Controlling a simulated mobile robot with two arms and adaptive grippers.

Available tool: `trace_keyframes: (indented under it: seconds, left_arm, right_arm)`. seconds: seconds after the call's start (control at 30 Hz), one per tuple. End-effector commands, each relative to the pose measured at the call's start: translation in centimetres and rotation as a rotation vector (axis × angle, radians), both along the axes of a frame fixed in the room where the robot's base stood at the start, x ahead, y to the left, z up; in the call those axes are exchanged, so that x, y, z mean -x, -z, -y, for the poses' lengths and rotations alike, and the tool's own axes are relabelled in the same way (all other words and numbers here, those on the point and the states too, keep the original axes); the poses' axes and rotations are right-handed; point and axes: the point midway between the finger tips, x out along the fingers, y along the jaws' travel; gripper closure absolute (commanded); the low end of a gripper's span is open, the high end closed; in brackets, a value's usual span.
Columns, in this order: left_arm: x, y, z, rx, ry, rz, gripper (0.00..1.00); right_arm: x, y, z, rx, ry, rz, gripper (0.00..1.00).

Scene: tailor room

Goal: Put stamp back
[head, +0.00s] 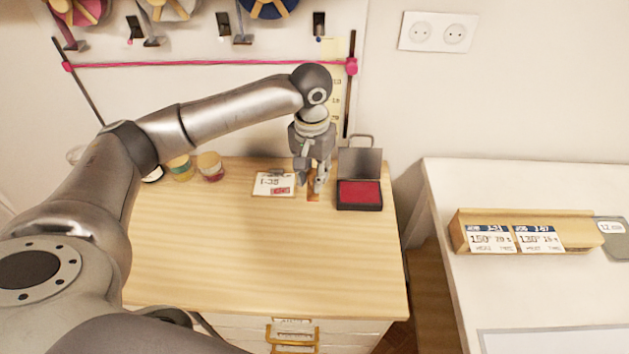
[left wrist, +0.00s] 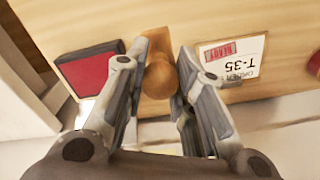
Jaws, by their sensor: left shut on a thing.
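The stamp has a round wooden handle (left wrist: 159,78), which shows between my fingers in the left wrist view. A brown rectangular wooden piece (left wrist: 158,43) lies under it; I cannot tell whether that is the stamp's base or a separate rest. My left gripper (head: 313,188) points down over the wooden tabletop, shut on the stamp and hiding most of it in the head view. The open ink pad (head: 360,194) with its red surface is just right of the gripper. A white card (head: 273,184) with a red mark lies just left. My right gripper is not in view.
Small jars (head: 211,166) stand at the back left of the wooden cabinet top (head: 250,260). Its front is clear. A pink bar (head: 210,63) and spools hang on the wall behind. A white table (head: 540,190) with a wooden card holder (head: 580,237) stands right, across a gap.

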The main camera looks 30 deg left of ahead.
Motion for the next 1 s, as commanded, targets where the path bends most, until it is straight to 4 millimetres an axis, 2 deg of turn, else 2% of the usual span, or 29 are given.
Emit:
trace_keyframes:
  seconds: [0.1,0.3,0.5,0.9,0.93,1.0]
  left_arm:
    - [-0.9,1.1,-0.2,0.001,-0.001,-0.002,1.0]
    - [-1.8,2.3,-0.6,-0.001,-0.001,-0.001,1.0]
    - [-1.6,4.8,-0.6,-0.001,0.001,-0.002,1.0]
    - [-1.6,5.4,-0.5,-0.001,0.001,-0.001,1.0]
    - [-1.7,5.5,-0.6,-0.001,0.001,0.0,0.74]
    - [-1.7,5.5,-0.6,-0.001,0.001,0.0,0.65]
  right_arm:
    - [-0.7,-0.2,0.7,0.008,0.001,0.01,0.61]
    - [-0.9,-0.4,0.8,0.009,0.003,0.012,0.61]
    - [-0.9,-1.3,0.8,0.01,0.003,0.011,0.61]
    - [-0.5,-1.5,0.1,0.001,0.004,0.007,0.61]
    - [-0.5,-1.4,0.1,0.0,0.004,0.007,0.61]
    - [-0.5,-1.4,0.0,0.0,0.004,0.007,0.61]
